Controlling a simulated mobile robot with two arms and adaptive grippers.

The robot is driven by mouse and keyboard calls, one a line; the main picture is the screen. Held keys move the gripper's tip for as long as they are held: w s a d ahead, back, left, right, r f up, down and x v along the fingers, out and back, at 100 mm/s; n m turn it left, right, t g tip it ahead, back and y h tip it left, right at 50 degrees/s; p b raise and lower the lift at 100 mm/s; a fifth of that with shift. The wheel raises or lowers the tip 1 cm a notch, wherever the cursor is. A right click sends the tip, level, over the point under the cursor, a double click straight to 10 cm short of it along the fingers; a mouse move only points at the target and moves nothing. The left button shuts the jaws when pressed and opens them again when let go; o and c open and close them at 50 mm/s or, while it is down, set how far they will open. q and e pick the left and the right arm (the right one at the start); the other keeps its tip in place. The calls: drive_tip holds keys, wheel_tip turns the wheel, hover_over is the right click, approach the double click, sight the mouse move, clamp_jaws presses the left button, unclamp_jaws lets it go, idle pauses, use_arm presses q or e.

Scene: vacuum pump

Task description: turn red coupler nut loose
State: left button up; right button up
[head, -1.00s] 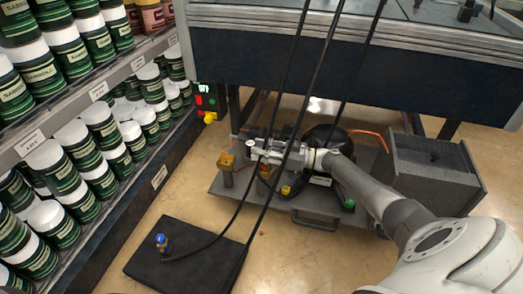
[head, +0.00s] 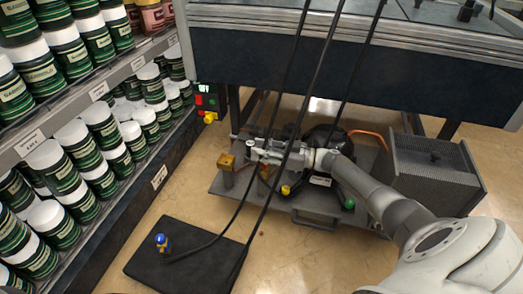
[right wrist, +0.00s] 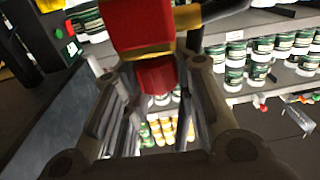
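In the right wrist view a red faceted nut (right wrist: 157,78) sits between the finger ends of my right gripper (right wrist: 160,72). A larger red block (right wrist: 138,22) with a gold band is just above it, beside a dark hose. The fingers stand apart on both sides of the nut; whether they press on it cannot be told. In the head view my right gripper (head: 258,152) is over the left part of the pump's grey base plate (head: 225,188); the red nut is hidden there. The black pump (head: 320,140) is partly behind my wrist. My left gripper is not in view.
Black hoses (head: 283,135) hang in front of my right gripper. A brass block (head: 226,162) stands close left of it. A black mat (head: 175,262) with a blue-capped fitting (head: 162,242) lies on the floor. A shelf (head: 35,140) of jars is left; a grey finned box (head: 435,172) is right.

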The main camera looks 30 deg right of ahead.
drive_tip(key=o, duration=0.3)
drive_tip(key=shift+o, duration=0.2)
drive_tip(key=v, duration=0.7)
drive_tip(key=shift+s+d, duration=0.15)
drive_tip(key=shift+s, duration=0.05)
